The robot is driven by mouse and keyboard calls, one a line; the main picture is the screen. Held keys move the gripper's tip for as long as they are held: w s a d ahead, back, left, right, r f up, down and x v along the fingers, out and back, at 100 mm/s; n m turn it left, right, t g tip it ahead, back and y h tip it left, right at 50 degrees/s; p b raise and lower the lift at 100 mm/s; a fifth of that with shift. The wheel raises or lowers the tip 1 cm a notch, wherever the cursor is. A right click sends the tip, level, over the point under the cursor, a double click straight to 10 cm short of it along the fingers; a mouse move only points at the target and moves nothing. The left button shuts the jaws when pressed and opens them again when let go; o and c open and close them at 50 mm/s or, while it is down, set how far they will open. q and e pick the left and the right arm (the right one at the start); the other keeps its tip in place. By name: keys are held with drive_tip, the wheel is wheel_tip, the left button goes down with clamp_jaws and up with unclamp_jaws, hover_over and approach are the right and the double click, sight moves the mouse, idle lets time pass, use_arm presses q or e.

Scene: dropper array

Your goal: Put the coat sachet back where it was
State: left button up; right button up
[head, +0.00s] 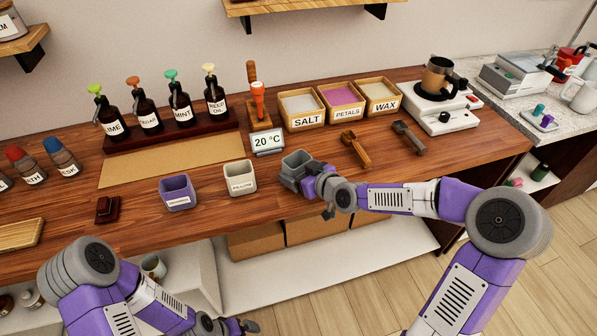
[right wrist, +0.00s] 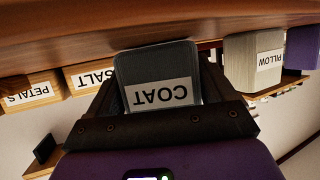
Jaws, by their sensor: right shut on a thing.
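The coat sachet is a grey, open-topped square cup (head: 297,165) at the front of the wooden counter. In the right wrist view its label reads COAT, upside down (right wrist: 158,75). My right gripper (head: 302,178) is shut on it from the front right side, and the two dark fingers flank it in the wrist view (right wrist: 160,92). I cannot tell whether its base touches the counter. My left gripper (head: 240,326) is low at the bottom of the head view, below the counter and away from the sachet; its jaw opening is unclear.
A white PILLOW cup (head: 240,179) and a purple cup (head: 178,193) stand left of the coat sachet. Behind are a temperature display (head: 267,142), SALT (head: 302,109), PETALS (head: 343,103) and WAX (head: 380,97) boxes, and two scoops. The counter right of the sachet is fairly clear.

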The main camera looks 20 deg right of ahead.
drive_tip(key=o, duration=0.9)
drive_tip(key=shift+f, duration=0.15)
drive_tip(key=shift+r, duration=0.25)
drive_tip(key=p+v, duration=0.8)
drive_tip(key=v, duration=0.4)
drive_tip(key=shift+p, duration=0.3)
drive_tip(key=shift+f, duration=0.1)
